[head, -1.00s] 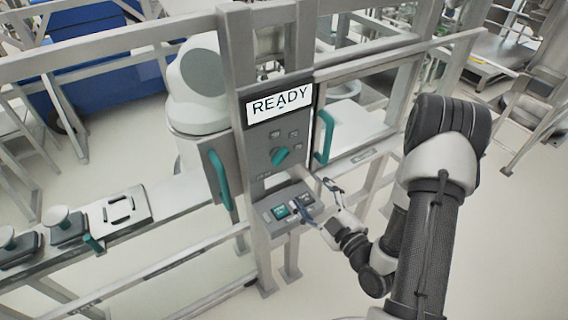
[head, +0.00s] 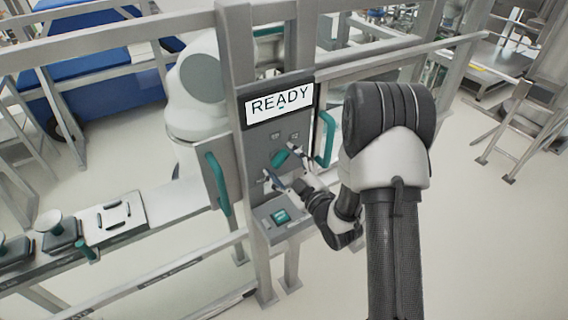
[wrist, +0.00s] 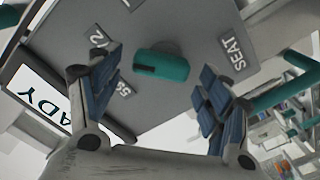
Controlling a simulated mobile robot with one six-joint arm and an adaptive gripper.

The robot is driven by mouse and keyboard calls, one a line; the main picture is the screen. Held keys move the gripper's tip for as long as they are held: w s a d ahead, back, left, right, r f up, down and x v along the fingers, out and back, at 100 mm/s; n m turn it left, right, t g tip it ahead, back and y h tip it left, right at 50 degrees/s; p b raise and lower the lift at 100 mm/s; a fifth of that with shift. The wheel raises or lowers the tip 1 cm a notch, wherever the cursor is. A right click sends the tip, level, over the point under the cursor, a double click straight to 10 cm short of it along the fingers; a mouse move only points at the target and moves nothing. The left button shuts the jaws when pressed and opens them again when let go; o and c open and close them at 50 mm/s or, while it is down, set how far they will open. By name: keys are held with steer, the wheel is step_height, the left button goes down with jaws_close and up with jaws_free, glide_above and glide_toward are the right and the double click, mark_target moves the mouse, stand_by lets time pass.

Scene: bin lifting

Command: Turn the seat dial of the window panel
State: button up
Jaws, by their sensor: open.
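The window panel (head: 258,146) is a grey upright panel with a white READY display (head: 280,103) at its top. The teal seat dial (head: 279,158) sits on the panel below the display, and it also shows in the wrist view (wrist: 161,66) with a dark mark at one end. A SEAT label (wrist: 232,52) and number labels are printed around it. My gripper (head: 281,165) is in front of the dial. In the wrist view my gripper (wrist: 150,95) is open, its blue-padded fingers on either side of the dial, apart from it.
Teal handles stand left (head: 218,184) and right (head: 325,140) of the panel. A lower box with a teal button (head: 280,216) juts out beneath. Open floor lies at right.

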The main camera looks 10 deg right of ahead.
steer(key=c, duration=1)
